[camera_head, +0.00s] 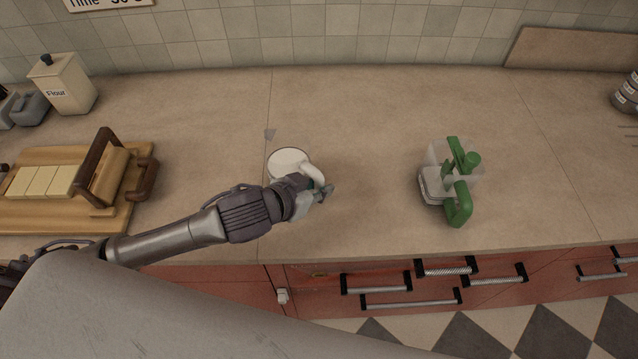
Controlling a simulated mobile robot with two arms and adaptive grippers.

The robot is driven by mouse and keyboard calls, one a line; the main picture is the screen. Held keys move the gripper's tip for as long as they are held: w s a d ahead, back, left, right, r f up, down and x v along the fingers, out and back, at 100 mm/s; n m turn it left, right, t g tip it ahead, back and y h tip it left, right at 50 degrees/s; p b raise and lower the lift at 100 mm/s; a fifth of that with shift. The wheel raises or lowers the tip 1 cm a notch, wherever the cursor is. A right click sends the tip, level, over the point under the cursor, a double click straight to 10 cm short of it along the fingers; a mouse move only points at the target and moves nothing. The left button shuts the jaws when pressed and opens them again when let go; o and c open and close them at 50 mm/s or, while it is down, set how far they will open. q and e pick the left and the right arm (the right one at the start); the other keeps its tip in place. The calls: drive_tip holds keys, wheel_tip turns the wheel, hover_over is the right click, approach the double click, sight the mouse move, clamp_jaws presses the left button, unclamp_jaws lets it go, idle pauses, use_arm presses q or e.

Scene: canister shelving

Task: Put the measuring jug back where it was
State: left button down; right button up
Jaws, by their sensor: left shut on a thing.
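A white, round, open-topped vessel (288,161), which looks like the measuring jug, stands upright on the counter (360,110) near the middle. Its white handle points right and toward the front. My left gripper (322,194) reaches in from the left and is shut on the jug at its handle side. My wrist and fingers hide the jug's front and part of the handle. My right gripper is not in view.
A clear container with green handles (459,200) stands to the right. At left are a wooden board (75,222) with pale blocks, and a flour canister (65,85). Drawers with handles (410,302) lie below the front edge.

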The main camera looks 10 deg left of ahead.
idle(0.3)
use_arm(q)
drive_tip(key=c, duration=1)
unclamp_jaws()
drive_tip(key=shift+f, duration=0.1)
drive_tip(key=shift+c, duration=0.2)
drive_tip(key=shift+s+r, duration=0.15)
drive_tip(key=shift+r, duration=0.05)
drive_tip(key=p+v, duration=0.2)
drive_tip(key=v, duration=0.9)
drive_tip(key=shift+s+a+r+p, duration=0.2)
drive_tip(key=shift+s+p, duration=0.1)
drive_tip(key=shift+s, duration=0.05)
